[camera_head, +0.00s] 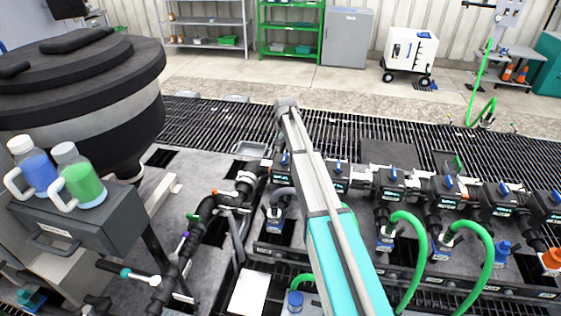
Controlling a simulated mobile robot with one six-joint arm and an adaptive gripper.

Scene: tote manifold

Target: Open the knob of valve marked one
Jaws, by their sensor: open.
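A row of dark valves with small blue knobs runs along the manifold (420,192), from the middle to the right edge. Blue knobs show at the left end (284,158), just right of my arm (338,166), and further right (393,174). Several more follow to the right. The valves carry small labels, too small to read, so I cannot tell which is marked one. My arm reaches up and away over the left part of the row and hides some of it. Its far joint is above and behind the leftmost valve; my gripper is hidden beyond it.
Green hoses (482,250) loop in front of the manifold. A dark round tank (80,90) and a bin with blue (38,172) and green (82,183) jugs stand left. Dark pipework (190,245) lies left of my arm. Grating (200,118) and open floor lie behind.

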